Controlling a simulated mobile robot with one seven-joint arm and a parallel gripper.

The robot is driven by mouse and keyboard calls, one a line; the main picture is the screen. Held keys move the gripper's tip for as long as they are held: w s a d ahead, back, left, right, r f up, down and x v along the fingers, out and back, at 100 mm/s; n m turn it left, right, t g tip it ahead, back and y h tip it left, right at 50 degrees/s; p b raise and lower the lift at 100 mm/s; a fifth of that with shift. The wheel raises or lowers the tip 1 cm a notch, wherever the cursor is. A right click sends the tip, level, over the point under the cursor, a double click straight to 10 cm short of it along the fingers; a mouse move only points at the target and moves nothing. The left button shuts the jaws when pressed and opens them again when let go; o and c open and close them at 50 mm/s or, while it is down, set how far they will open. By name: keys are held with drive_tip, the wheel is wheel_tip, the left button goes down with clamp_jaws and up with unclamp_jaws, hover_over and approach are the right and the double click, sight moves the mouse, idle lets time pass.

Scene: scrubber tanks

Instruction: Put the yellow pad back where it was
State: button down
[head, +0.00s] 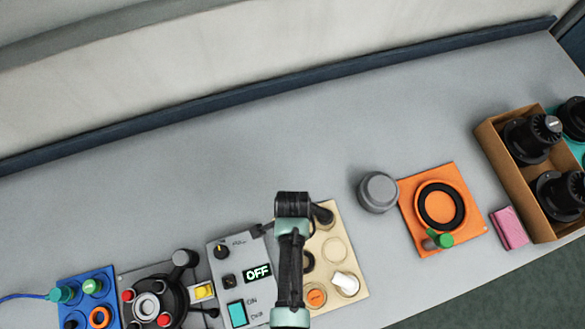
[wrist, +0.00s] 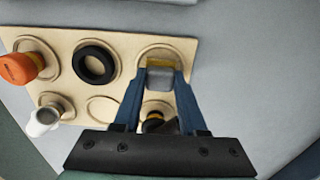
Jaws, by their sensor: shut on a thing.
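My gripper (wrist: 160,82) has its two blue fingers closed on the yellow pad (wrist: 160,62), which shows as a yellow strip beside a grey block. In the wrist view the pad is over the top right round place of the beige board (wrist: 128,42); I cannot tell if it touches the board. In the head view my arm hides the pad and this corner of the board (head: 325,232). The place diagonally below the pad's, in the wrist view, is an empty circle (wrist: 103,108).
The board also holds a black ring (wrist: 96,63), an orange-capped piece (wrist: 20,68), a white piece (wrist: 42,121) and a dark piece (wrist: 153,122). A grey control panel (head: 227,275) adjoins it at left. A grey knob (head: 378,191) and orange board (head: 407,208) stand right.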

drive_tip(key=shift+f, duration=0.15)
drive_tip(key=shift+c, duration=2.3)
unclamp_jaws()
